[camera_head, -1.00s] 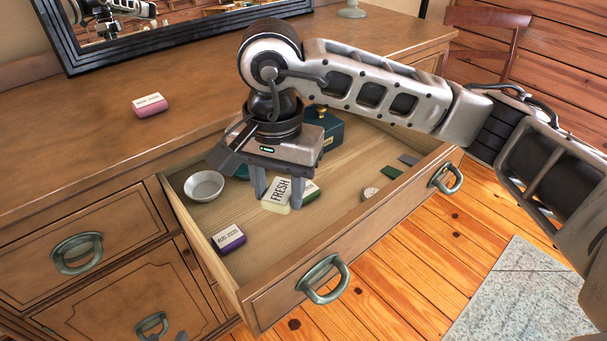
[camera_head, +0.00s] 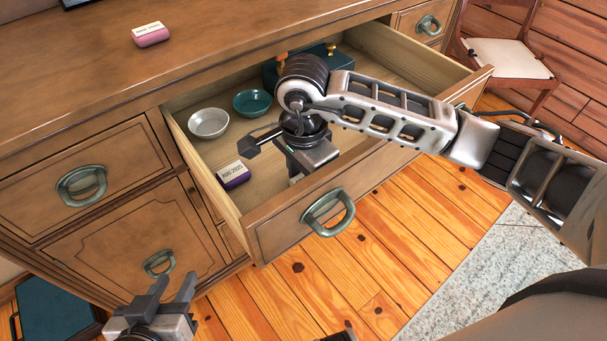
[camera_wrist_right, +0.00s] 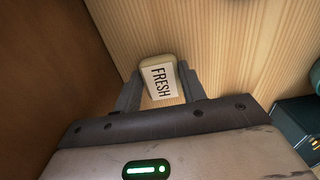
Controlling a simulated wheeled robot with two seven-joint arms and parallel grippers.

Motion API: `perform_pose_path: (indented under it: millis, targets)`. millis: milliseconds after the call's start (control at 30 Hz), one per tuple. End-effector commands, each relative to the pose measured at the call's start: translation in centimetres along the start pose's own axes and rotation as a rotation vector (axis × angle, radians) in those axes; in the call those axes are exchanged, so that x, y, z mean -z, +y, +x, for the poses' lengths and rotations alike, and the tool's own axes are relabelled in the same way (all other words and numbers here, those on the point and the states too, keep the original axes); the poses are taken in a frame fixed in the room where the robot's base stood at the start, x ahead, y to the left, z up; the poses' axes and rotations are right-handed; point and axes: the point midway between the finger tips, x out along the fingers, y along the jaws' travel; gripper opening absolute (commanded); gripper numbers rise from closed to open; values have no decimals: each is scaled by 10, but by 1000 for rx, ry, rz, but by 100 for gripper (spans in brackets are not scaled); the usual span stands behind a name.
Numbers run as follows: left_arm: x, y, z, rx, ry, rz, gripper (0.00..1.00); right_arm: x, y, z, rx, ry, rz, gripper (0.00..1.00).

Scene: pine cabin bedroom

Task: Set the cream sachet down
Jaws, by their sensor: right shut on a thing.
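The cream sachet (camera_wrist_right: 162,84), marked FRESH, sits between the two fingers of my right gripper (camera_wrist_right: 160,92) in the right wrist view. The gripper is shut on it, over the pale wood floor of the open drawer (camera_head: 262,222). I cannot tell whether the sachet touches that floor. In the head view my right gripper (camera_head: 296,178) points down inside the drawer, close to its front panel, and mostly hides the sachet. My left gripper (camera_head: 172,284) is open and empty, low in front of the dresser.
A purple-and-white sachet (camera_head: 233,175), a silver bowl (camera_head: 208,123), a teal bowl (camera_head: 252,103) and a dark teal box (camera_head: 350,62) are in the drawer. A pink-and-white sachet (camera_head: 150,35) lies on the dresser top (camera_head: 80,75). A chair (camera_head: 505,58) stands at right.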

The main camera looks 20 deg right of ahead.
Motion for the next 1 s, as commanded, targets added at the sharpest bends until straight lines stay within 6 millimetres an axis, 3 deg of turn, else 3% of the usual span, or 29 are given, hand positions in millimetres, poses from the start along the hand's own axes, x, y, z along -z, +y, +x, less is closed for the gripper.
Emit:
perform_pose_path:
  millis: [367, 400, 467, 767, 867, 1000]
  targets:
    - [-5, -1, 3, 0, -2, 2, 36, 0, 0, 8, 2, 0, -1, 19]
    - [-4, -1, 2, 0, -1, 3, 36, 0, 0, 7, 2, 0, -1, 46]
    - [-4, 0, 2, 0, -2, 3, 36, 0, 0, 6, 2, 0, -1, 63]
    - [-1, 0, 0, -1, 2, 3, 36, 0, 0, 4, 2, 0, -1, 63]
    - [2, 0, -1, -1, 0, 2, 36, 0, -1, -2, 3, 0, -1, 63]
    - [1, 0, -1, -1, -1, 1, 36, 0, -1, -25, 7, 1, -2, 63]
